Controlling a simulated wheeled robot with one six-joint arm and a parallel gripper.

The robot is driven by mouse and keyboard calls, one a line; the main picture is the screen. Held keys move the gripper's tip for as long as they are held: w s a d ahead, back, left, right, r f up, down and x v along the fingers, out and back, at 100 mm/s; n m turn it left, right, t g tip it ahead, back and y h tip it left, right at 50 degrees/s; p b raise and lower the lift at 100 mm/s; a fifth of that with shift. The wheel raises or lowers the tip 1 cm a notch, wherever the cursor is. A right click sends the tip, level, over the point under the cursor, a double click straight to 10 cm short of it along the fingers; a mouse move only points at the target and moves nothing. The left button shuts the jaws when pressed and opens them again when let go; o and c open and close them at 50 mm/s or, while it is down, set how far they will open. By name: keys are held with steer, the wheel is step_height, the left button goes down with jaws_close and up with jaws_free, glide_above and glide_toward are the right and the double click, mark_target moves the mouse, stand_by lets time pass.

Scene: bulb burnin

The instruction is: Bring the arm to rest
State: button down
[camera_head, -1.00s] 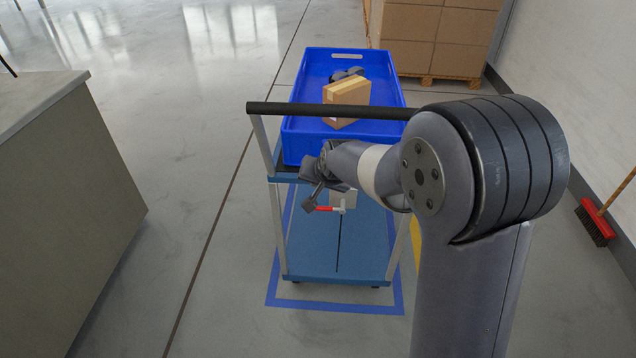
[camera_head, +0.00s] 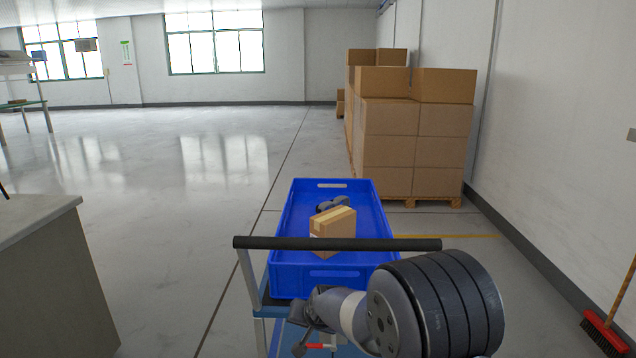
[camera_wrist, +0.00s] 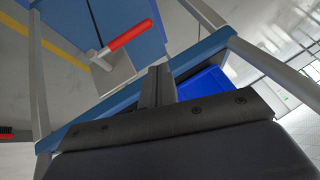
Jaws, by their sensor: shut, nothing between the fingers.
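My gripper (camera_head: 302,338) is at the end of my folded arm, in front of the cart and below its black handle bar (camera_head: 335,244). In the wrist view its two fingers (camera_wrist: 158,86) are together with nothing between them. The gripper is small and partly cut up by dark shapes in the head view. My arm hides part of the cart's near right side.
A blue crate (camera_head: 283,243) on the cart holds a cardboard box (camera_head: 334,232) and a dark object (camera_head: 333,203). A red-handled item (camera_wrist: 127,36) is near the gripper. Stacked cartons (camera_head: 390,135) stand behind; a counter (camera_head: 50,285) is left, a broom (camera_head: 604,333) right.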

step_height(320, 180, down, 7)
steer(key=w+b, duration=0.1)
steer(key=b, duration=0.1)
steer(key=shift+b, duration=0.4)
steer(key=shift+w, duration=0.1)
